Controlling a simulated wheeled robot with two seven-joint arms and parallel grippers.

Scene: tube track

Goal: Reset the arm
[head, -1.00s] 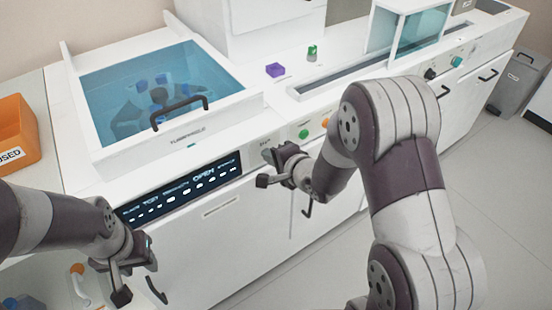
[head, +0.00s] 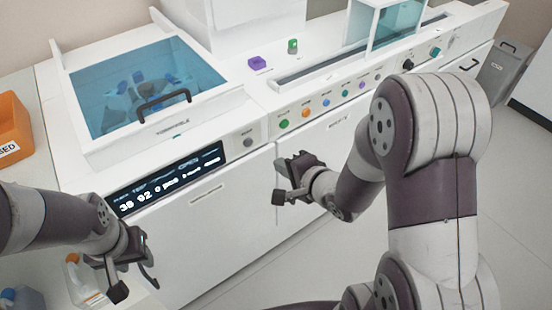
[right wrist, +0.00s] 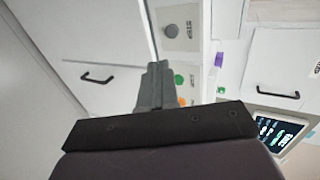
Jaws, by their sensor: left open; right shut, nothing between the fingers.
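My right gripper (head: 284,181) is in front of the white machine's cabinet doors in the head view, below the row of coloured buttons. It is shut and empty, and touches nothing that I can see. In the right wrist view its closed fingers (right wrist: 154,88) point toward the white front. My left gripper (head: 136,278) is at the lower left, in front of the cabinet below the display. It is open and empty.
The white machine has a blue-lidded basin (head: 148,82), a lit display (head: 168,180) and several coloured buttons (head: 306,112). An orange bin (head: 12,130) stands at left. A bottle (head: 80,280) stands near my left gripper. Open floor lies at right.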

